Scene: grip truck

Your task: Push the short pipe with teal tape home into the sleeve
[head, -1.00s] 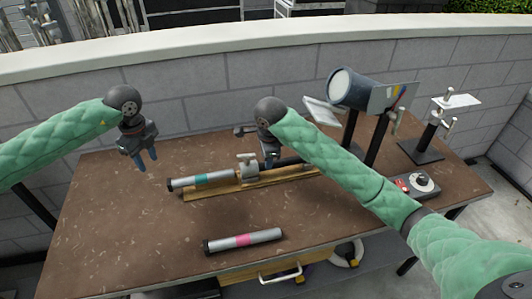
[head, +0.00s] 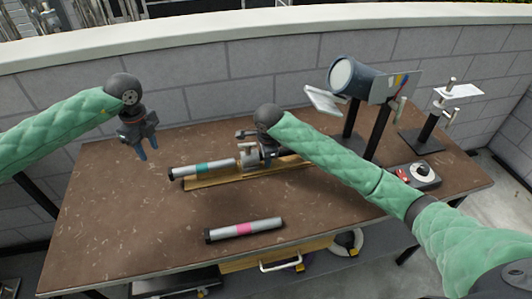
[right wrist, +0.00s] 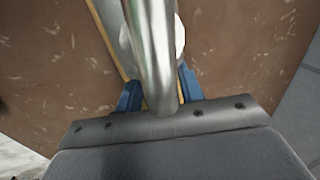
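The short pipe with teal tape (head: 203,168), silver with a dark left end, lies along a wooden rail. Its right end is by the silver sleeve fitting (head: 246,156); whether it is inside I cannot tell. My right gripper (head: 267,158) is down at the fitting's right side, its fingers mostly hidden in the head view. My left gripper (head: 146,152) hangs open and empty above the table, left of the pipe.
A silver pipe with pink tape (head: 243,229) lies nearer the front on the brown table (head: 120,230). A dark lamp-like cylinder (head: 352,80) on posts stands back right. A control box (head: 418,174) sits at the right. The table's left part is clear.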

